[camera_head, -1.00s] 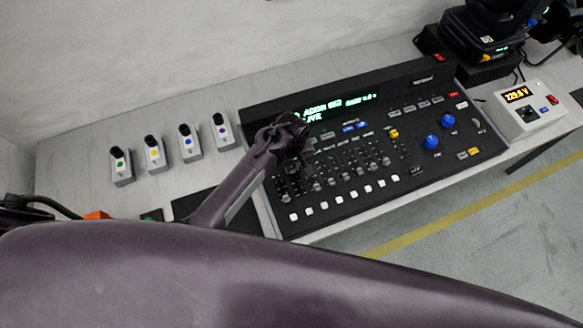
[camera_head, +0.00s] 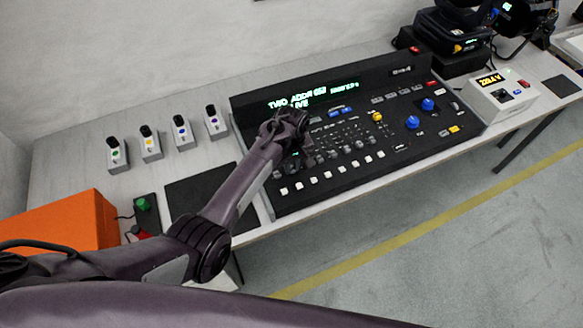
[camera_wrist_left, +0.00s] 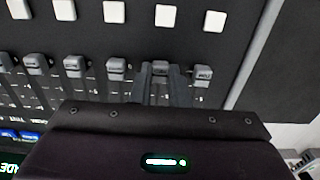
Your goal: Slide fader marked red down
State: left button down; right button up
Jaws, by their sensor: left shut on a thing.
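The lighting console (camera_head: 350,150) is a black desk with a row of grey fader caps above white square buttons. My left gripper (camera_head: 296,150) reaches over the left part of this row and hides some faders in the head view. In the left wrist view my left gripper (camera_wrist_left: 161,88) has its fingers closed on both sides of one grey fader cap (camera_wrist_left: 161,69), the second from the right there. The end fader cap (camera_wrist_left: 204,76) is just right of the fingers, slightly closer to the gripper body. I cannot make out a red mark on any fader. My right gripper is not in view.
An orange box (camera_head: 62,222) is at the left. A power unit (camera_head: 500,96) stands right of the console. A black mat (camera_head: 200,195) lies left of it.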

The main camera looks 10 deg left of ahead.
aim_at(292, 170)
pick_arm(q)
jog(key=c, duration=1.7)
grip_release()
jog(key=shift+s+f, duration=0.1)
jog(key=shift+c, duration=0.2)
jog(key=shift+o, duration=1.9)
jog(key=shift+d, duration=0.1)
notch_tip(292, 170, up, 8)
jog(key=shift+b, duration=0.65)
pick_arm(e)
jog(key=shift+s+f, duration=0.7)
pick_arm(q)
jog(key=shift+s+f, duration=0.1)
